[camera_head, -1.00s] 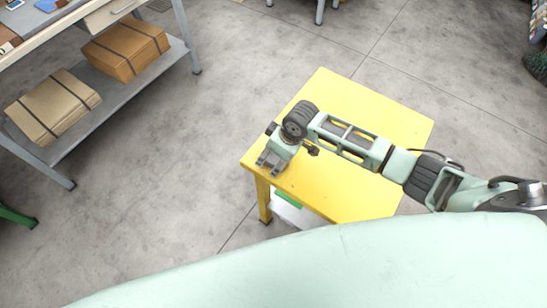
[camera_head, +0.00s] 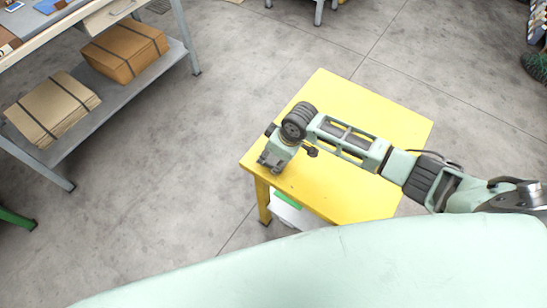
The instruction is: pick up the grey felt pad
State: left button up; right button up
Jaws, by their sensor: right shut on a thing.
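My right gripper (camera_head: 271,162) is low over the left corner of the yellow table (camera_head: 355,203), pointing down at its top. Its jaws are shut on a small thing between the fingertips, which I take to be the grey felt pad. The pad itself is hidden by the gripper or too small to make out. My left gripper is out of view.
The rest of the yellow tabletop looks bare. Below it is a shelf with a green item (camera_head: 288,200). A grey workbench at the upper left holds strapped cardboard stacks (camera_head: 125,50) on its lower shelf. Open concrete floor (camera_head: 160,190) lies between.

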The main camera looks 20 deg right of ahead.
aim_at(274, 158)
jog(key=shift+r, duration=0.3)
notch_tip(274, 158, up, 4)
jog(key=shift+f+b, duration=0.1)
jog(key=shift+b, duration=0.25)
jog(key=s+d+r+b, duration=0.1)
jog(key=s+d+r, duration=0.2)
jog(key=d+r, duration=0.3)
jog(key=d, duration=0.5)
jog(key=shift+s+d+r, duration=0.15)
jog(key=shift+r, duration=0.15)
